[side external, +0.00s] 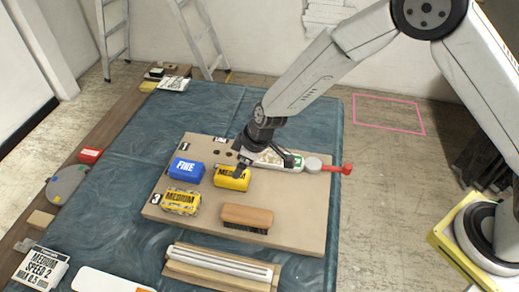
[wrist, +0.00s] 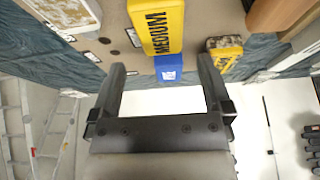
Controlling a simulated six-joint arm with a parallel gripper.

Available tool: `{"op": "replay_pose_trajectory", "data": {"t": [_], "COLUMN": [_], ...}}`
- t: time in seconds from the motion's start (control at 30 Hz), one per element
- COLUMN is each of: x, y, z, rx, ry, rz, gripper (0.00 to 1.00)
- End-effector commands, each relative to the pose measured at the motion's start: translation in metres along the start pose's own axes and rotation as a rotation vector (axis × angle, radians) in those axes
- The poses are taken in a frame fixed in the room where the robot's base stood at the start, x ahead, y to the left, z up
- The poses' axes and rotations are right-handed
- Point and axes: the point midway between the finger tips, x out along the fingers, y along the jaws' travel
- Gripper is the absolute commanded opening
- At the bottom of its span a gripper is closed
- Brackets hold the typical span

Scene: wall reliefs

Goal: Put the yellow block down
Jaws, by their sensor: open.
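A clean yellow block (side external: 231,182) marked MEDIUM rests on the tan board (side external: 290,235), right of a blue block (side external: 186,169) marked FINE. My gripper (side external: 243,165) is just above and behind the yellow block in the side view; contact there is hard to tell. In the wrist view, my gripper (wrist: 161,66) has its two fingers wide apart with nothing between them. The yellow block (wrist: 157,25) lies beyond the fingertips, with the blue block (wrist: 168,68) partly seen behind it. A second, worn yellow block (side external: 181,203) sits at the board's front left.
A wooden brush (side external: 247,216) lies in front of the yellow block. A blue cloth (side external: 115,195) surrounds the board.

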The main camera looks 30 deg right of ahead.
Motion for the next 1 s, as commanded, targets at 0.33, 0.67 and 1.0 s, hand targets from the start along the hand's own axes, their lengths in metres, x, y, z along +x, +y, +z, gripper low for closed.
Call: {"op": "replay_pose_trajectory", "data": {"t": [0.33, 0.67, 1.0], "x": [-0.034, -0.040, -0.040], "y": [0.000, 0.000, 0.000], "z": [0.000, 0.000, 0.000], "rx": [0.002, 0.001, 0.001], "ry": [0.001, 0.000, 0.000], "rz": [0.000, 0.000, 0.000], "gripper": [1.00, 1.00, 1.00]}}
